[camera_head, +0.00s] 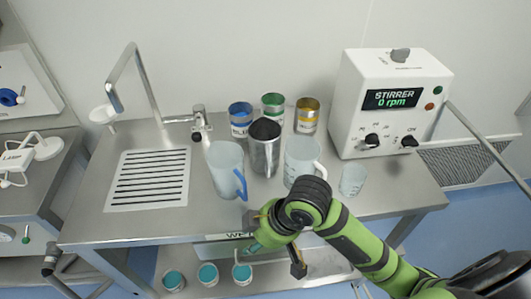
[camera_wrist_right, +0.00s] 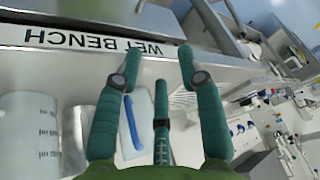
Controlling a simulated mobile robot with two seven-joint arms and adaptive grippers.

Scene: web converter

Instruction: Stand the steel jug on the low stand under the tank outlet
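The steel jug (camera_head: 265,152) stands upright on the steel bench between two translucent plastic jugs. In the right wrist view it is a grey shape (camera_wrist_right: 75,138) at the lower left, partly cut off. My right gripper (camera_head: 276,250) is at the bench's front edge, in front of the jugs and apart from the steel jug. Its teal fingers are spread with nothing between the tips (camera_wrist_right: 158,58). My left gripper is not in view. I cannot make out the tank outlet or the low stand in either view.
A blue-handled jug (camera_head: 226,170) is left of the steel jug; a pale-handled jug (camera_head: 300,158) and small beaker (camera_head: 353,179) are right. Paint tins (camera_head: 272,105) stand behind. A stirrer unit (camera_head: 392,105) is at right, a sink grate (camera_head: 148,178) at left. Teal-topped pots (camera_head: 208,275) are below.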

